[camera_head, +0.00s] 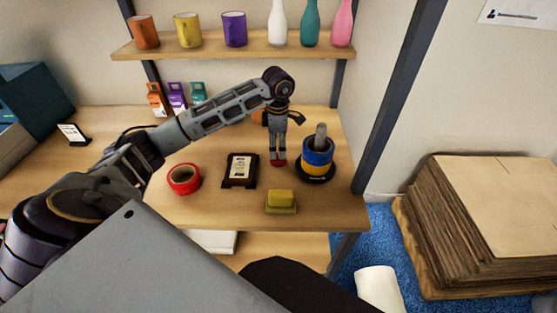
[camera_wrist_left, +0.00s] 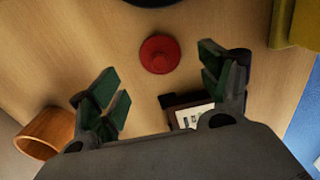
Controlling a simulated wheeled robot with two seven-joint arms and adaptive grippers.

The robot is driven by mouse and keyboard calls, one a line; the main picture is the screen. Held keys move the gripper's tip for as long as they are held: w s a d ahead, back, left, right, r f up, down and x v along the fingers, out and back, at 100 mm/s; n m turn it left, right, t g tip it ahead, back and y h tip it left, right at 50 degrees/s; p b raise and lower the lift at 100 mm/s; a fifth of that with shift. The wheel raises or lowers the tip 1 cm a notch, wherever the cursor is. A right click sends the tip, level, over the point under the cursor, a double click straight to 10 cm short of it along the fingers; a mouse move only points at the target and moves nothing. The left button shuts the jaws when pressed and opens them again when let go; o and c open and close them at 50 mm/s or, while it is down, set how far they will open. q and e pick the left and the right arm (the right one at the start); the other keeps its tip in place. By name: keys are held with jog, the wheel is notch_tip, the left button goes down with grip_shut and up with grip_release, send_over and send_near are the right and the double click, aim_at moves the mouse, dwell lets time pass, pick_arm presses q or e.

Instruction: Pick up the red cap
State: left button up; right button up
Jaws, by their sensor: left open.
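The red cap (camera_head: 278,163) stands on the wooden table below my left gripper (camera_head: 278,150). In the left wrist view the red cap (camera_wrist_left: 160,53) is a round disc with a raised knob, on bare wood. My left gripper (camera_wrist_left: 163,78) points down and is open, with the cap beyond its fingertips and roughly between them. I see no contact between fingers and cap. In the head view the gripper partly covers the cap. My right gripper is not in view.
A blue and yellow pot (camera_head: 318,158) on a black base stands right of the gripper. A dark plaque (camera_head: 240,171) and a red ring (camera_head: 184,179) are to the left. A yellow block (camera_head: 281,200) is in front. A shelf (camera_head: 220,47) with mugs and bottles is above.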

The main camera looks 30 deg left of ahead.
aim_at(278, 155)
pick_arm(q)
jog(key=shift+d+f+p, duration=0.1)
jog(key=shift+f+p, duration=0.25)
jog(key=shift+f, duration=2.25)
jog(key=shift+c, duration=0.3)
jog(key=c, duration=1.2)
jog(key=shift+s+f, duration=0.1)
jog(key=shift+s, duration=0.05)
jog(key=c, duration=0.5)
